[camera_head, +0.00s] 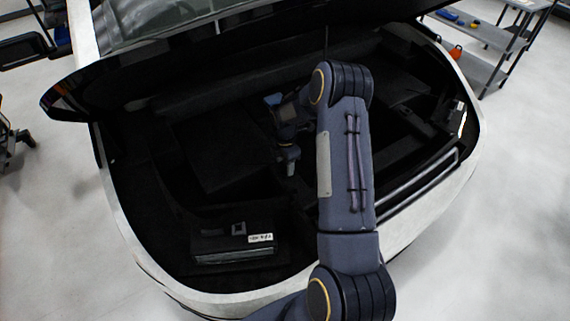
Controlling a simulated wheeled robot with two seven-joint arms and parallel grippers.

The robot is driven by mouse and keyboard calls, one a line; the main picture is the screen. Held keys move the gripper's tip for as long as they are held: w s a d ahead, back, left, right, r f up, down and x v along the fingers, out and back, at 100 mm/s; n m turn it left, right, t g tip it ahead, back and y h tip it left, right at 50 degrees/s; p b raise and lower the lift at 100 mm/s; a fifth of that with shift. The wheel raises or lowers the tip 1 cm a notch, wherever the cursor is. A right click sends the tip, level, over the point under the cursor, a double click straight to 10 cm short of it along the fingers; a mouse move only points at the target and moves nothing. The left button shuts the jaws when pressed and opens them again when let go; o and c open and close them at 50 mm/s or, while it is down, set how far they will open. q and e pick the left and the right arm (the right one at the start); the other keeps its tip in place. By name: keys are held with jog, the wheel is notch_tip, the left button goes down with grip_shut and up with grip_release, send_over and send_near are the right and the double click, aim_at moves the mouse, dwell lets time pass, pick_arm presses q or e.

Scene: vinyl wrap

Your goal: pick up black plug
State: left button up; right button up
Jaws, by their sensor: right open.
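The open trunk of a white car fills the middle of the head view. A black box-like item (210,244) with a white label lies at the trunk's front left. A small dark piece (238,228) sits at its upper edge; it may be the black plug, but it is too dark and small to be sure. My right arm reaches into the trunk from the bottom. My right gripper (289,157) is open over the dark trunk floor, up and to the right of the box and apart from it. My left gripper is not in view.
The trunk's light rim (130,235) curves around the front and sides. The raised lid edge (75,95) is at the upper left. A grey shelf (480,68) with small items stands at the upper right.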

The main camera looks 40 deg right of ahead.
jog(key=shift+f, duration=0.1)
jog(key=shift+c, duration=0.3)
grip_shut()
